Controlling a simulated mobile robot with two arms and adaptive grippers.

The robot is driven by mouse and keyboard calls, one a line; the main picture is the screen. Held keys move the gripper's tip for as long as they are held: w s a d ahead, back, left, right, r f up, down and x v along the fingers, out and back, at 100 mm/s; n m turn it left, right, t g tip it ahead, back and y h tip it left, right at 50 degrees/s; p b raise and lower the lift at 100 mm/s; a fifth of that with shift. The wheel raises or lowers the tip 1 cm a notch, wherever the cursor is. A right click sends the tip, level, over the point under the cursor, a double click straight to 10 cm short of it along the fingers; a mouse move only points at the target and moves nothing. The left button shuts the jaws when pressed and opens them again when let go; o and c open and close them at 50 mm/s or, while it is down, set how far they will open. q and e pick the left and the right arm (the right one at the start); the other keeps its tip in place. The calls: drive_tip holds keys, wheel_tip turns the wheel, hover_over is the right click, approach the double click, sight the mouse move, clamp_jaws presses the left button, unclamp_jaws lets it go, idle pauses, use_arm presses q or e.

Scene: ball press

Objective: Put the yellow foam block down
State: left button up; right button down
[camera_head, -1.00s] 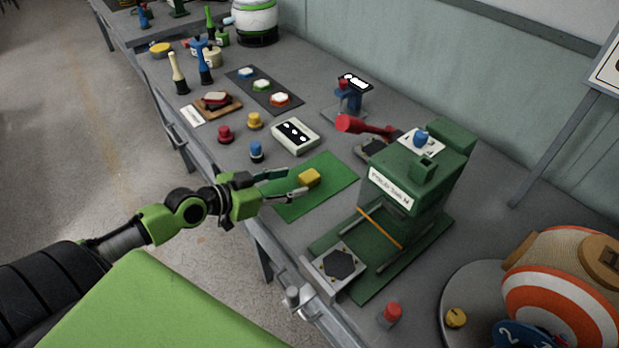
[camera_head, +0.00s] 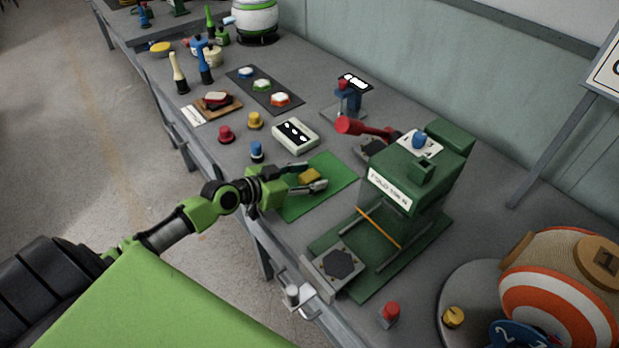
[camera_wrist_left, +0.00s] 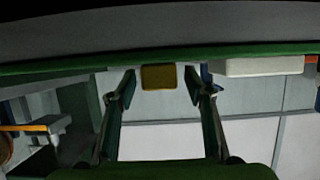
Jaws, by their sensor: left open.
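The yellow foam block (camera_head: 309,176) rests on the green mat (camera_head: 335,172) on the workbench. My left gripper (camera_head: 310,178) is open low over the mat, with its fingers on either side of the block. In the left wrist view the block (camera_wrist_left: 158,77) shows between the tips of the spread fingers (camera_wrist_left: 160,86), with gaps on both sides. The near finger partly covers the block in the head view. My right gripper is not in view.
A green press (camera_head: 400,200) with a red handle stands right of the mat. The bench's front edge runs under my left arm.

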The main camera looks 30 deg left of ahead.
sight(309, 178)
use_arm(q)
drive_tip(key=c, duration=0.9)
drive_tip(key=shift+c, duration=0.3)
drive_tip(key=shift+r, duration=0.1)
drive_tip(key=shift+r, duration=0.2)
drive_tip(key=r, duration=0.3)
drive_tip(key=shift+s+d+r, duration=0.2)
drive_tip(key=shift+s, duration=0.1)
drive_tip(key=s+d+r+m+g+h, duration=0.2)
drive_tip(key=s+d+r+m+h, duration=0.1)
drive_tip(key=s+d+r, duration=0.2)
drive_tip(key=s+d+r+m+g+h, duration=0.2)
drive_tip(key=s+d+r, duration=0.3)
drive_tip(key=s+r, duration=0.3)
drive_tip(key=shift+s+d+m+h+p, duration=0.4)
drive_tip(key=shift+s+m, duration=0.4)
drive_tip(key=shift+s, duration=0.4)
